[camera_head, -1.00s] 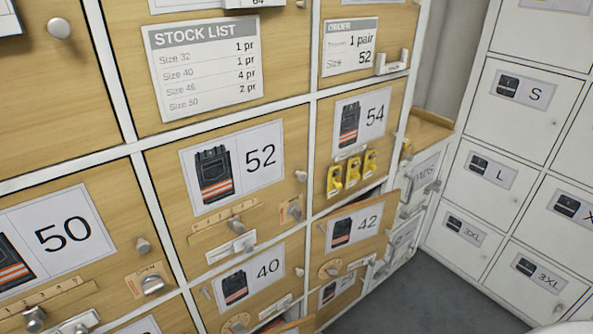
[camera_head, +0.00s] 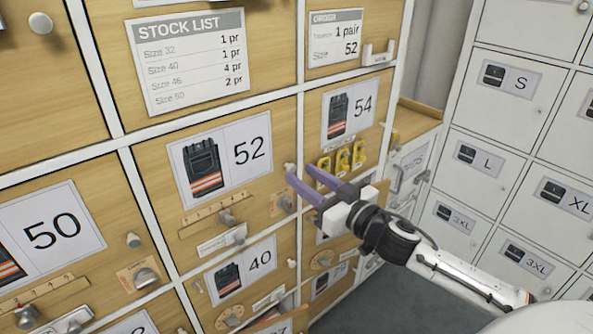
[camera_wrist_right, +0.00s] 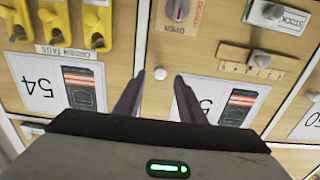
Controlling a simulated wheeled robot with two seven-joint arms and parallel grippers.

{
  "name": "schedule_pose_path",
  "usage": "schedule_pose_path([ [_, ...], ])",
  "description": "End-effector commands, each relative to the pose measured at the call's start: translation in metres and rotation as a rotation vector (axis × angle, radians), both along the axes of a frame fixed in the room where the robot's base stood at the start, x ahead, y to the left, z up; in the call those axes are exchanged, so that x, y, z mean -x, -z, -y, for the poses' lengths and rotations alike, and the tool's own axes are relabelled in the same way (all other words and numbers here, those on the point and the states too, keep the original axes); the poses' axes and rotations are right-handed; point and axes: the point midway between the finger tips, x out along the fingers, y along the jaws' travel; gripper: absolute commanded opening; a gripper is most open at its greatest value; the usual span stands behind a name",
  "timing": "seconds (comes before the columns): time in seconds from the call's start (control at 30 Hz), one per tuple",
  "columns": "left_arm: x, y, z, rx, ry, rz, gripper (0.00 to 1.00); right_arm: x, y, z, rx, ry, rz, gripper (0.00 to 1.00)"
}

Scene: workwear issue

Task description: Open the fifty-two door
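The fifty-two door (camera_head: 262,196) is a wooden locker door with a trousers picture and "52" label; it looks shut. Its small round knob (camera_head: 289,168) is at the right edge, and it also shows in the right wrist view (camera_wrist_right: 160,73). Below the label are a slider knob on a numbered scale (camera_head: 226,217) and a small turn latch (camera_head: 283,203). My right gripper (camera_head: 302,178) is open, its two purple fingers pointing at the knob. In the right wrist view the knob lies beyond and between the fingertips (camera_wrist_right: 156,82), apparently untouched. My left gripper is not in view.
The 54 door (camera_head: 372,107) with yellow tags (camera_head: 342,159) is right of the knob. The 50 door (camera_head: 110,190) is left, the 40 door (camera_head: 275,250) below. White lockers (camera_head: 505,115) stand at the right. A stock list (camera_head: 191,60) hangs above.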

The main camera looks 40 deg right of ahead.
Motion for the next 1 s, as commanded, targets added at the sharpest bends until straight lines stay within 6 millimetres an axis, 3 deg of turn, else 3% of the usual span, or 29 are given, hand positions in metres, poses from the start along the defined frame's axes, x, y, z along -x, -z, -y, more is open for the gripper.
schedule_pose_path([
  [0.1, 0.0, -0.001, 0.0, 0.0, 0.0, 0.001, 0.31, -0.016, -0.002, -0.001, 0.003, 0.0, 0.002, 0.36],
  [0.3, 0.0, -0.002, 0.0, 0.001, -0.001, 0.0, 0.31, -0.031, -0.001, -0.002, 0.002, 0.0, 0.0, 0.36],
  [0.67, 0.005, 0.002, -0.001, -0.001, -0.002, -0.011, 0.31, -0.034, 0.0, -0.002, 0.002, 0.0, -0.001, 0.36],
  [0.87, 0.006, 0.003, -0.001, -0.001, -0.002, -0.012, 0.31, -0.034, 0.0, -0.003, 0.002, 0.0, -0.001, 0.02],
  [1.0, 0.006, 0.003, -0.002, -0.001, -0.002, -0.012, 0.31, -0.034, 0.0, -0.003, 0.001, 0.0, -0.001, 0.0],
])
